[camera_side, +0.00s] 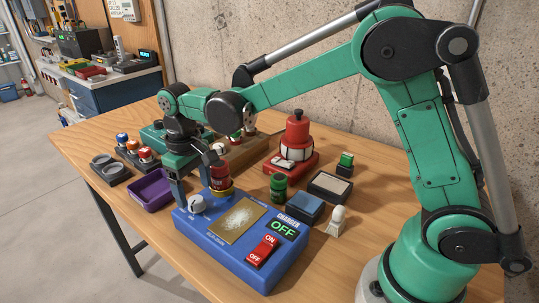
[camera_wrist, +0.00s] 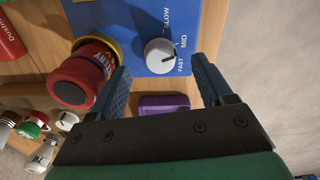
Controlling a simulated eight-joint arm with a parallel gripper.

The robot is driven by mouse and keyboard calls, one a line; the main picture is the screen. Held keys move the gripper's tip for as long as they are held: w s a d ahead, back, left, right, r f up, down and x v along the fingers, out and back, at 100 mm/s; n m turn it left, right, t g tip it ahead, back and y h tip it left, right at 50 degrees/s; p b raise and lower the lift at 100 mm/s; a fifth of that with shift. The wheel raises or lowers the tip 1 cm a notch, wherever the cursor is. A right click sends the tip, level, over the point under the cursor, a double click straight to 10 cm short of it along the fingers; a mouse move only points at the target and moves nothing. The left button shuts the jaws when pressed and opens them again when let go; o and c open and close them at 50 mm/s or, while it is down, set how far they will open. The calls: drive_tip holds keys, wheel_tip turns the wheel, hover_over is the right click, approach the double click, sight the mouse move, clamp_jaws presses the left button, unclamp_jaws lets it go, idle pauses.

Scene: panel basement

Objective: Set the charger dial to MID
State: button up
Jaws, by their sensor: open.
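The blue charger box (camera_side: 215,246) stands near the table's front edge, its display (camera_side: 283,229) reading OFF. Its dial (camera_wrist: 160,56) is a round light-grey knob with a dark pointer line, beside the labels SLOW, MID and FAST. The line points toward the label side; I cannot tell surely which label it meets. The dial also shows in the side view (camera_side: 197,204), at the box's left end. My gripper (camera_wrist: 162,64) is open, its fingers either side of the dial in the wrist view, with gaps. In the side view my gripper (camera_side: 192,190) is low over the dial; its height is unclear.
A red jar (camera_wrist: 75,82) in a yellow ring stands close to my left finger in the wrist view. A purple tray (camera_side: 152,189) lies left of the charger. A red ON/OFF switch (camera_side: 262,250) is on the box.

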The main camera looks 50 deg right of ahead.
sight(196, 200)
drive_tip(key=shift+r, duration=1.5)
drive_tip(key=shift+r, duration=0.4)
drive_tip(key=s+d+r+m+t, duration=0.1)
drive_tip(key=s+d+r+t, duration=0.1)
drive_tip(key=s+d+t, duration=0.5)
drive_tip(key=s, duration=0.5)
drive_tip(key=shift+m, duration=0.4)
